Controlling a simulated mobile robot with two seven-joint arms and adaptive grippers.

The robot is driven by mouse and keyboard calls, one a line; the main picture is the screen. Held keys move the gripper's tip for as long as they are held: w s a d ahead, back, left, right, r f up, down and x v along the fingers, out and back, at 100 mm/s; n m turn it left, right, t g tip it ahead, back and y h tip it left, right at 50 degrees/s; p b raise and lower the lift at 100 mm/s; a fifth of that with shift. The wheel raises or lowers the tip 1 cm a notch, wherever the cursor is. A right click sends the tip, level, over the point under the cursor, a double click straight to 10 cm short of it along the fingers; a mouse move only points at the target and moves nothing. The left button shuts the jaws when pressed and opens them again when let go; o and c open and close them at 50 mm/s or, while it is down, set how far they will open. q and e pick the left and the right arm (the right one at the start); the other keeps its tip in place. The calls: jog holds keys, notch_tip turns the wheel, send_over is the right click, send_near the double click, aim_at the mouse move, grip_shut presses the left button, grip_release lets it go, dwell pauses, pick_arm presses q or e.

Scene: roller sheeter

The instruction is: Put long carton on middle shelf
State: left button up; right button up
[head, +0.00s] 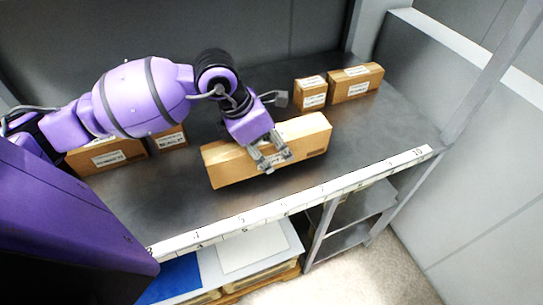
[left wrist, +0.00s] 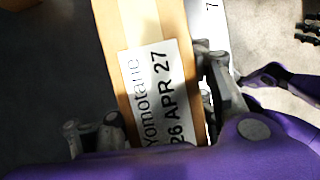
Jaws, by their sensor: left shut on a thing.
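The long carton (head: 225,168) is a brown box with tape along its top, lying lengthwise over the dark grey shelf (head: 345,140) near its numbered front edge. My left gripper (head: 270,163) reaches down over its middle and is shut across its width. In the left wrist view the carton (left wrist: 160,25) runs between the fingers (left wrist: 160,115), with a white dated label facing up. I cannot tell whether its underside touches the shelf. Dark finger-like parts at the right edge of the left wrist view may be my right gripper (left wrist: 309,30); their opening is unclear.
Two smaller cartons, one short (head: 311,97) and one wider (head: 355,86), stand at the back right. Other cartons (head: 108,155) stand at the left, partly behind my arm. Lower shelves (head: 350,225) and a pallet stack (head: 250,250) show below the front edge.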

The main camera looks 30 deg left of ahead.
aim_at(271, 158)
pick_arm(q)
jog(key=shift+w+f, duration=0.4)
jog(key=shift+f, duration=1.45)
jog(key=shift+f, duration=0.2)
jog(key=o, duration=2.1)
